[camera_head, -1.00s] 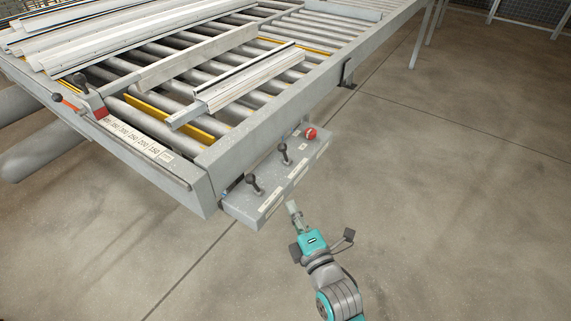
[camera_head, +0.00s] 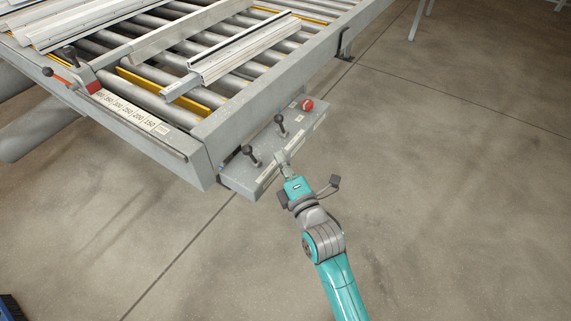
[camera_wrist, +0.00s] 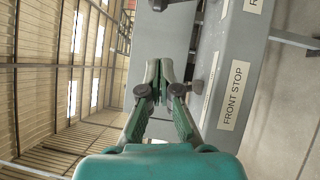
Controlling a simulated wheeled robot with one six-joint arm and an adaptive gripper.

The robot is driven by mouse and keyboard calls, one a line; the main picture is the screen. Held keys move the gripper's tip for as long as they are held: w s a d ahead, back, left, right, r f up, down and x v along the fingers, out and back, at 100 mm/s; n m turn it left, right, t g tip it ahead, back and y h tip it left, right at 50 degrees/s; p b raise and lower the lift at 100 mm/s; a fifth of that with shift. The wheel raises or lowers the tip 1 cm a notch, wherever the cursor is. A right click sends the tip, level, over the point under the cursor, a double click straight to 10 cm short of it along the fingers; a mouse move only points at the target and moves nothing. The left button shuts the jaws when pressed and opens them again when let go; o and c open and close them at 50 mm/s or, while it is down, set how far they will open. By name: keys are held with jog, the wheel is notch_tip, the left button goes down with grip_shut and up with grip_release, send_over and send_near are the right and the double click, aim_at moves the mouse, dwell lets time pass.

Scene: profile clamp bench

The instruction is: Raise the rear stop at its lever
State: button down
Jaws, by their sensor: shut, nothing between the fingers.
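The grey control box (camera_head: 240,178) is fixed at the table's corner, with two black-knobbed levers on top. The left lever (camera_head: 250,153) is nearer the box's end; the middle lever (camera_head: 280,122) is farther along. My gripper (camera_head: 282,158) is shut and empty at the box's front edge, in front of and between the levers. In the wrist view, my shut fingers (camera_wrist: 158,72) point along the box. A "FRONT STOP" label (camera_wrist: 233,95) lies to their right. A second label (camera_wrist: 253,5), cut off after an R, is farther up, about level with a dark lever knob (camera_wrist: 160,4).
A red button (camera_head: 306,104) sits at the box's far end. The roller table (camera_head: 240,108) stands behind, carrying light profiles (camera_head: 235,55) and a scale strip (camera_head: 130,110). Another dark-knobbed handle (camera_head: 70,53) is at its left. The floor right of the box is clear.

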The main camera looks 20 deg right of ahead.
aim_at(281, 126)
jog(key=w, duration=0.5)
jog(key=shift+w+a+r, duration=0.15)
jog(key=shift+w+r, duration=0.2)
jog(key=shift+w+d+r, duration=0.25)
jog(key=shift+w+d, duration=0.7)
jog(key=shift+w, duration=0.15)
jog(key=shift+w+d+r, duration=0.1)
jog(key=shift+w+d, duration=0.3)
jog(key=shift+w, duration=0.05)
